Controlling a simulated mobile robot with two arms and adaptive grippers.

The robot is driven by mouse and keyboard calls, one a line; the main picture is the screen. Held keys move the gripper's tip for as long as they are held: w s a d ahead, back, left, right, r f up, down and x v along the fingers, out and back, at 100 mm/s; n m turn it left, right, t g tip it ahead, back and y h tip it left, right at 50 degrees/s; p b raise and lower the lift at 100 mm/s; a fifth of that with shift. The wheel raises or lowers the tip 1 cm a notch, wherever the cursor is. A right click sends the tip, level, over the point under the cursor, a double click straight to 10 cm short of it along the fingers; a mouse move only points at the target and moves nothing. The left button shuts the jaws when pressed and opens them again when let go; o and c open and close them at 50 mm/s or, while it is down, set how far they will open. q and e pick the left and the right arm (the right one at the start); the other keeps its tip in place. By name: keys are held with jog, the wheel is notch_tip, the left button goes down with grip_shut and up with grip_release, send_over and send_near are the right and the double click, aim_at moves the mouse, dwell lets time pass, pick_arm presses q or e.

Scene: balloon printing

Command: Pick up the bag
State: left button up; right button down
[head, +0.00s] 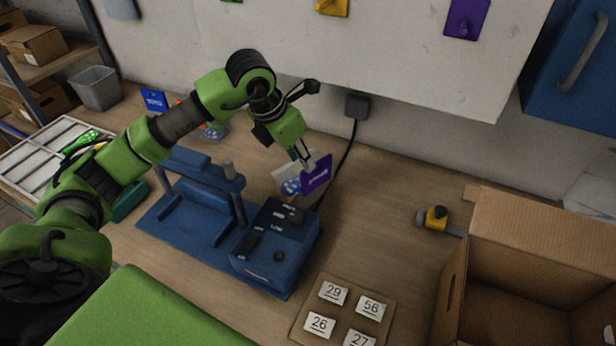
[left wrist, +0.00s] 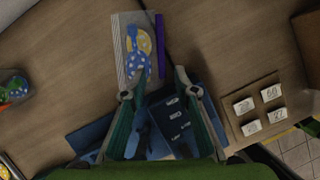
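A flat pale bag (head: 291,184) with blue and yellow print stands behind the blue machine's control box. A purple panel (head: 317,176) with white lettering is right against it. In the left wrist view the bag (left wrist: 133,62) lies just beyond the fingertips, with the purple panel (left wrist: 160,46) seen as a thin edge on its right. My left gripper (head: 304,158) is just above the bag, pointing down. Its two fingers (left wrist: 153,84) are spread apart with no hold visible. Whether a finger touches the bag cannot be told. My right gripper is not in view.
The blue machine (head: 200,212) stands close below my left arm. A board with number cards (head: 322,302) lies in front, and an open cardboard box (head: 545,240) is at the right. A black cable (head: 346,160) hangs behind the bag.

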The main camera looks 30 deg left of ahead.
aim_at(305, 175)
pick_arm(q)
jog(key=p+x, duration=0.2)
jog(key=x, duration=0.3)
jog(key=shift+s+d+f+p, duration=0.1)
jog(key=shift+f+p, duration=0.1)
jog(key=shift+p, duration=0.2)
jog(key=shift+f, duration=0.25)
grip_shut()
